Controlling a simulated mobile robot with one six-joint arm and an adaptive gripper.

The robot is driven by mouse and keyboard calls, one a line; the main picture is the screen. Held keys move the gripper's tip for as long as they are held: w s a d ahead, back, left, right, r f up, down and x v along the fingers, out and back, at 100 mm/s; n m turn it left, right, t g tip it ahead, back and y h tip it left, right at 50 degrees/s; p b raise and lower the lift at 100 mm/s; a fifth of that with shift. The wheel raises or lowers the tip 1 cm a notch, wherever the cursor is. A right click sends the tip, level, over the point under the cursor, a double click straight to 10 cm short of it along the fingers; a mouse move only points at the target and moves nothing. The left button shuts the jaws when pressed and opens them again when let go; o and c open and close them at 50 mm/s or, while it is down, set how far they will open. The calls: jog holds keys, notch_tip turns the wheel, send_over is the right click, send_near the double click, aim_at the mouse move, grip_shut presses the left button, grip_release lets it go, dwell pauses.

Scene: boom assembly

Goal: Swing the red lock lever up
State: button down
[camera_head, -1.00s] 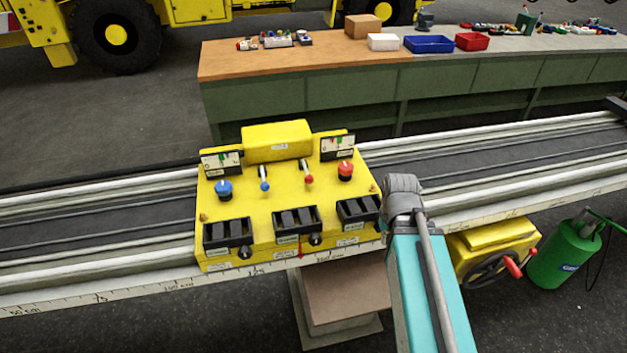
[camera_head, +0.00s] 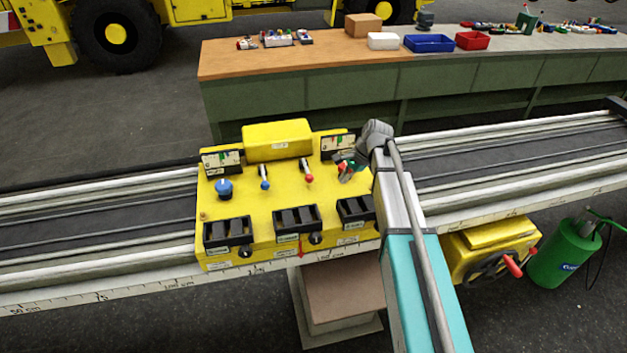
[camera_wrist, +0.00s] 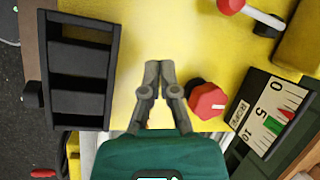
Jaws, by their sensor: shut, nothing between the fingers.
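The yellow control box (camera_head: 262,212) sits across the rail. A short lever with a red tip (camera_head: 308,179) stands on its top; its red end also shows at the top of the wrist view (camera_wrist: 231,5). A red hexagonal knob (camera_wrist: 207,101) is to its right on the box, mostly hidden behind my gripper (camera_head: 345,174) in the head view. In the wrist view my gripper (camera_wrist: 160,68) is shut and empty over the yellow panel, just left of the red knob and apart from the lever. No part is clearly marked as the lock lever.
A blue knob (camera_head: 224,189) and a blue-tipped lever (camera_head: 265,184) are further left. A black slotted block (camera_wrist: 82,72) and a dial (camera_wrist: 266,113) flank my gripper. A hand crank with a red handle (camera_head: 513,265) hangs below the rail at right.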

aim_at(314, 184)
jog(key=w+a+r+m+y, duration=0.1)
jog(key=w+a+m, duration=0.2)
jog(key=w, duration=0.3)
jog(key=shift+w+a+y, duration=0.15)
jog(key=shift+a+y, duration=0.15)
jog(key=shift+a, duration=0.05)
jog(key=b+x, duration=0.7)
jog(key=x, duration=0.1)
jog(key=shift+a+f, duration=0.15)
jog(key=shift+f, duration=0.15)
jog(key=shift+a+f+b, duration=0.4)
jog(key=shift+f+b, duration=0.05)
jog(key=shift+b, duration=0.25)
jog(key=shift+a, duration=0.2)
